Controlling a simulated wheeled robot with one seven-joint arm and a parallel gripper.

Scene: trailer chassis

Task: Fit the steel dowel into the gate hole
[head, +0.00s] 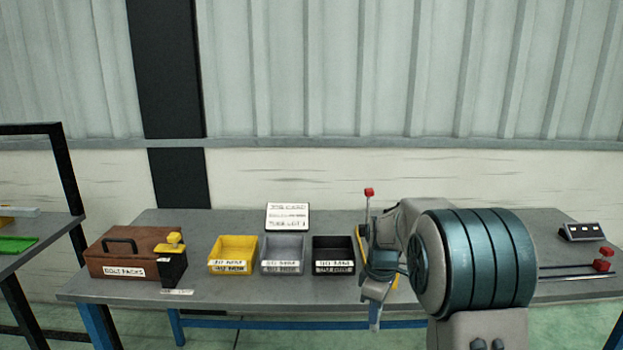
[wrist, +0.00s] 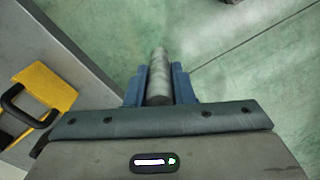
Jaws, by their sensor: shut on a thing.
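The steel dowel (wrist: 158,78) is a grey round bar held lengthwise between the two blue fingers of my gripper (wrist: 159,85) in the wrist view. In the head view the dowel (head: 375,318) hangs roughly upright below my gripper (head: 376,290), near the bench's front edge. In the wrist view green floor lies beyond the dowel, clear of the bench top. I cannot make out the gate hole in either view. A yellow piece (head: 394,282) shows partly behind my arm. A yellow plate with a black handle (wrist: 45,95) lies on the bench at left in the wrist view.
The grey bench (head: 225,298) carries a brown box (head: 125,248), a yellow bin (head: 233,254), a grey bin (head: 283,254) and a black bin (head: 333,255). A red-topped post (head: 369,193) stands beside my arm. Red knobs (head: 602,264) and a switch box (head: 581,231) are at right.

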